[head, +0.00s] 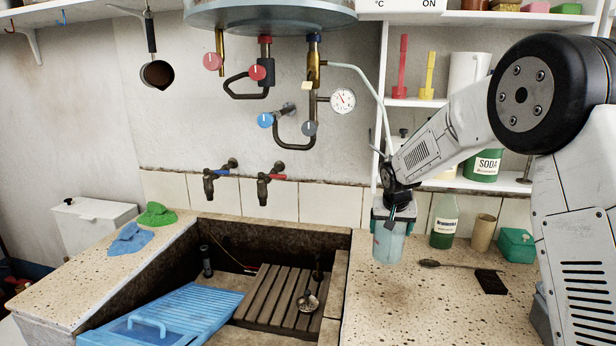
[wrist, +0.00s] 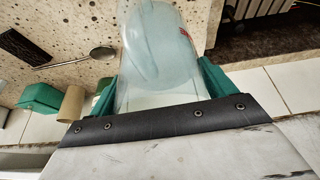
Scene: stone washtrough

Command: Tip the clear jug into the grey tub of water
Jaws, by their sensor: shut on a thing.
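The clear jug (head: 388,246) is pale bluish and see-through, and looks upright at the back of the stone counter, right of the trough. My gripper (head: 394,214) is shut on its upper part from above. I cannot tell whether the jug's base touches the counter. In the wrist view the jug (wrist: 165,45) fills the space between the green finger pads of my gripper (wrist: 158,88), with a small red mark on its side. No grey tub of water shows in either view.
The stone trough (head: 225,235) holds a slatted wooden rack (head: 277,298) and a blue ribbed board (head: 170,315). Right of the jug stand a green bottle (head: 444,222), a brown tube (head: 482,233) and a green box (head: 516,245). A spoon (head: 450,265) lies in front. Taps (head: 263,190) overhang the trough.

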